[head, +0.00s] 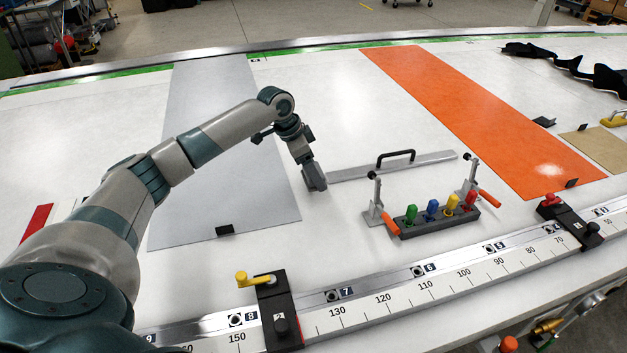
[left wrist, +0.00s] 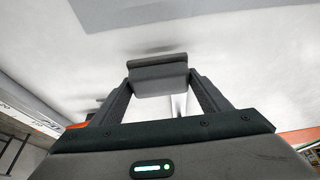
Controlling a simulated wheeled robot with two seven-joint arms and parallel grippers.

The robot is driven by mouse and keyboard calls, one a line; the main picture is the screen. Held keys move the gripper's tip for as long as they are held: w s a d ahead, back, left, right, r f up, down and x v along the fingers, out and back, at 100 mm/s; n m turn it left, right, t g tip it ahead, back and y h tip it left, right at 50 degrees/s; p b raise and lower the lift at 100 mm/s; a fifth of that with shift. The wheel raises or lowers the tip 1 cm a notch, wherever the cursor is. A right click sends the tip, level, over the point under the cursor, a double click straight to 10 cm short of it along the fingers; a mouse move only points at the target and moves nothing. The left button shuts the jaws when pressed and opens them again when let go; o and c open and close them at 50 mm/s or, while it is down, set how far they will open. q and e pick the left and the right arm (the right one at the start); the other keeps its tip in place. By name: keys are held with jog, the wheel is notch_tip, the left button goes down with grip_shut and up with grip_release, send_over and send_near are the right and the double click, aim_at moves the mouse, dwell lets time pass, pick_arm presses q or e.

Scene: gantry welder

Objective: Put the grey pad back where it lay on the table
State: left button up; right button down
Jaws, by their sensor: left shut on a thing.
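My left gripper (head: 315,183) reaches down over the white table (head: 340,220), just right of the grey sheet and at the left end of a flat bar with a black handle. In the left wrist view the gripper (left wrist: 158,88) is shut on the grey pad (left wrist: 158,75), a small block held across between its two fingers. A shadow on the white surface lies close beyond the pad. I cannot tell whether the pad touches the table. In the head view the pad is hard to tell from the gripper. My right gripper is not in view.
The handled bar (head: 400,165) lies right of the gripper. A dark rack (head: 435,222) of coloured-handled tools stands nearer, with clamps (head: 376,207) beside it. A grey sheet (head: 205,130) and orange sheet (head: 480,110) lie flat. A ruled rail (head: 400,298) runs along the front edge.

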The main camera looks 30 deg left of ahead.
pick_arm(q)
notch_tip(320, 180, down, 3)
jog(key=shift+r+p, duration=0.1)
jog(key=shift+p, duration=0.6)
jog(key=shift+f, duration=0.4)
jog(key=o, duration=1)
jog(key=shift+f, duration=0.1)
